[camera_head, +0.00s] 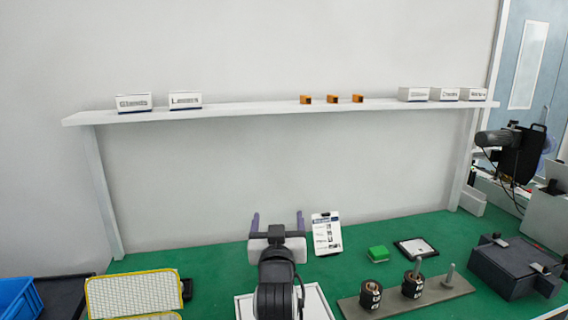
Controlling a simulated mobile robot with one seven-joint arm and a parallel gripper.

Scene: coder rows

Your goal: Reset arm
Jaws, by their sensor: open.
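My gripper (277,221) is at the lower middle of the head view, at the end of my dark arm. Its two purple-grey fingers stand apart and point away from me toward the back wall. Nothing shows between them. It appears to be above the green bench top (215,262). My arm hides part of a white-rimmed tray (316,301) beneath it.
A shelf (240,108) with white boxes and orange pieces spans the back. Right of my gripper are a printed card (326,233), a green block (378,254), a metal plate (445,291) with black cylinders, and a dark box (505,265). Left are a yellow-edged mesh tray (135,293) and blue crate (18,298).

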